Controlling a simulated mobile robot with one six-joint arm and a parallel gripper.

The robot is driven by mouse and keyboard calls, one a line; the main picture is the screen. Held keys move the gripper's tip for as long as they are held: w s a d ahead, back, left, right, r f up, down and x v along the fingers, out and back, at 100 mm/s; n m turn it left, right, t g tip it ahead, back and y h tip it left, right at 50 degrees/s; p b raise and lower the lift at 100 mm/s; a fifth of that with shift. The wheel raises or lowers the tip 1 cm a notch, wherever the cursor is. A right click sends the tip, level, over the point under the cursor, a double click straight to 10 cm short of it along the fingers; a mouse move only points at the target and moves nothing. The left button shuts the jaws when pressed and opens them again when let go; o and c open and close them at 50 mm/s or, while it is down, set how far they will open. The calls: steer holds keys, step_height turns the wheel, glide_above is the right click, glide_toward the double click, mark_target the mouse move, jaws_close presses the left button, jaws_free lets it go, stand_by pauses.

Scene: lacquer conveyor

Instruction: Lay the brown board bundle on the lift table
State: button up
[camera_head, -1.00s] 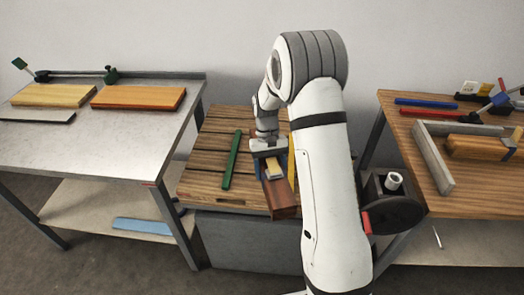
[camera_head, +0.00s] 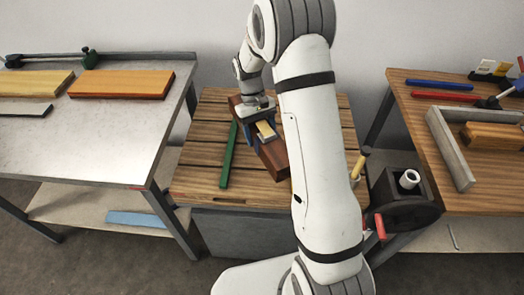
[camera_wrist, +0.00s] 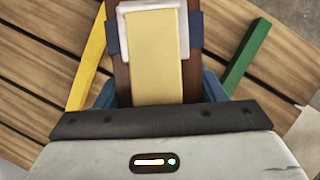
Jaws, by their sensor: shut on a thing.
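The brown board bundle (camera_head: 273,158) is long and dark, with a pale yellow block on a whitish plate on top. It also shows in the wrist view (camera_wrist: 122,78), running away from me. My gripper (camera_head: 262,131) is shut on it, blue parts at both sides, in the wrist view (camera_wrist: 155,95) too. The lift table (camera_head: 203,158) has a slatted wooden top over a grey base. The bundle is over this top, slanted in the head view, between a green strip (camera_head: 228,155) and a yellow strip (camera_wrist: 88,60). I cannot tell whether it touches the slats.
A metal bench (camera_head: 110,135) with yellow and orange boards stands left. A wooden bench (camera_head: 420,150) with a grey angled frame (camera_head: 452,150) stands right. A dark box with a white cylinder (camera_head: 409,179) sits beside the lift table. My arm hides the table's right part.

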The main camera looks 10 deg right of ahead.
mark_target(263, 125)
steer(key=r+n+h+b, duration=0.1)
steer(key=n, duration=0.1)
steer(key=r+n+t+b, duration=0.1)
steer(key=n, duration=0.2)
steer(key=s+r+n+t+h+b, duration=0.1)
steer(key=n, duration=0.2)
steer(key=shift+d+r+h, duration=0.25)
steer(key=shift+r+h, duration=0.05)
steer(key=n, duration=0.1)
steer(key=r+n+t+b, duration=0.1)
steer(key=n, duration=0.1)
steer(key=shift+s+r+h, duration=0.1)
steer(key=shift+r+h, duration=0.05)
steer(key=shift+h, duration=0.15)
steer(key=shift+f+n, duration=0.35)
steer(key=shift+n, duration=0.05)
steer(key=shift+f+b, duration=0.5)
steer(key=shift+f, duration=3.9)
steer(key=shift+f, duration=0.1)
steer(key=shift+f, duration=0.1)
steer(key=o, duration=1.7)
steer(key=shift+s, duration=0.1)
steer(key=shift+o, duration=0.2)
